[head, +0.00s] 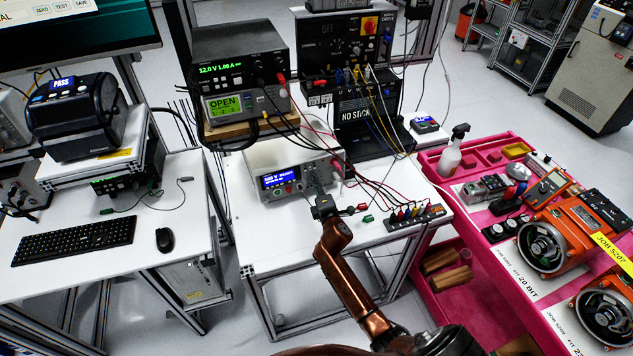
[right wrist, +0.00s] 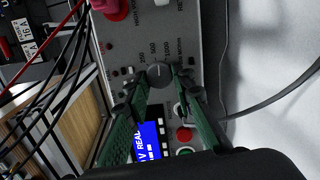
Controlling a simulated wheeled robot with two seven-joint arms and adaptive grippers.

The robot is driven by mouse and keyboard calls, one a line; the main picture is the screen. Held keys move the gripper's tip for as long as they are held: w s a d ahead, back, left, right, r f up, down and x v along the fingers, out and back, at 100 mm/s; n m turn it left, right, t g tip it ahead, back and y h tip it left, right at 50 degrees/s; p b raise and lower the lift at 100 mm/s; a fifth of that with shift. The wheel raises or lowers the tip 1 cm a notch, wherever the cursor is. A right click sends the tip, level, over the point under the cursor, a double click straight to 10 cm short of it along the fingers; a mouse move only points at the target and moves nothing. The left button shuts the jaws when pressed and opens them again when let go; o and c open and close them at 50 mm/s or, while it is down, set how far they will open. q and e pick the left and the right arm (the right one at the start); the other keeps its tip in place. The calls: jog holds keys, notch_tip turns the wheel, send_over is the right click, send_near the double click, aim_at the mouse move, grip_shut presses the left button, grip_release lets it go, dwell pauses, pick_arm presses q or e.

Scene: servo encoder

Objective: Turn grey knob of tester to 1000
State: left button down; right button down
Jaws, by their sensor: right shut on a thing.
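The tester (head: 291,176) is a pale box with a lit blue display, standing on the middle white table. My right gripper (head: 324,203) is at the front of it and hides part of its panel. In the right wrist view the round dark grey knob (right wrist: 159,72) sits between the green fingertips of this gripper (right wrist: 161,79), which is shut on it. The printed marks 250, 500 and 1000 stand around the knob. Which mark the knob points at is too small to tell. My left gripper is not in view.
A red button (right wrist: 184,135) is close beside one finger. A power supply (head: 240,75) stands behind. A pink cart (head: 440,285) with orange motors is at the right.

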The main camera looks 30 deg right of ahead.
jog(key=shift+d+r+m+g+p, duration=0.15)
jog(key=shift+m+p, duration=0.5)
jog(key=shift+m, duration=0.55)
jog(key=shift+f+m+g+p, duration=0.15)
jog(key=shift+m+p, duration=0.5)
jog(key=shift+m, duration=0.55)
jog(key=c, duration=1.7)
grip_release()
jog(key=shift+r+y, duration=0.1)
jog(key=shift+y, duration=0.2)
jog(key=shift+o, duration=0.2)
jog(key=shift+s, duration=0.15)
jog(key=v, duration=1.1)
jog(key=shift+s+a, duration=0.25)
jog(key=shift+s, duration=0.1)
